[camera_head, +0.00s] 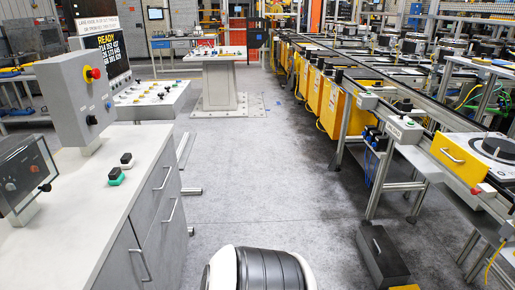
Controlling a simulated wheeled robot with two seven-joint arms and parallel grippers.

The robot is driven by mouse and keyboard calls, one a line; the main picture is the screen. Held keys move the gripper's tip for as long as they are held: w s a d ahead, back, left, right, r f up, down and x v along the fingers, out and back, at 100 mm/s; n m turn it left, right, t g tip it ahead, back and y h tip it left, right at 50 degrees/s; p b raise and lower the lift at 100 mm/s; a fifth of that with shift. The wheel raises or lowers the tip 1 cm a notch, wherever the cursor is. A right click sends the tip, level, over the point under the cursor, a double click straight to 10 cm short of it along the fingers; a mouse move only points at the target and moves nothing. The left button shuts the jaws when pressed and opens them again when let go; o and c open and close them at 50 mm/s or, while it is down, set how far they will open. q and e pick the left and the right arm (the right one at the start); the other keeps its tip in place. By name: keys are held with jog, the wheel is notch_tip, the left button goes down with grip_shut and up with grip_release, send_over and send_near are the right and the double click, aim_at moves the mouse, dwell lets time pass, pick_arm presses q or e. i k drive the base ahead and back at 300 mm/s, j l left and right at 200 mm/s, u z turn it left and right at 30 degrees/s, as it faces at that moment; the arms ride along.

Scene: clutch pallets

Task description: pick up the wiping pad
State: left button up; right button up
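No thing in view is plainly a wiping pad. Two small blocks lie close together on the light grey counter (75,215) at the left. One block (115,177) is black with a green part. The other block (126,160) is black with a whitish part, a little farther back. Either could be a pad, but they are too small to tell. Neither of my grippers is in view.
A grey control box (75,100) with a red button and a dark-screened box (22,178) stand on the counter. A conveyor line with yellow panels (334,108) runs along the right. A dark box (382,255) sits on the floor. The middle aisle (240,165) is clear.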

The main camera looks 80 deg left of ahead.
aim_at(116, 176)
jog(key=u, duration=3.8)
jog(key=i+l+z, duration=0.2)
jog(key=i+l, duration=0.35)
jog(key=l, duration=0.1)
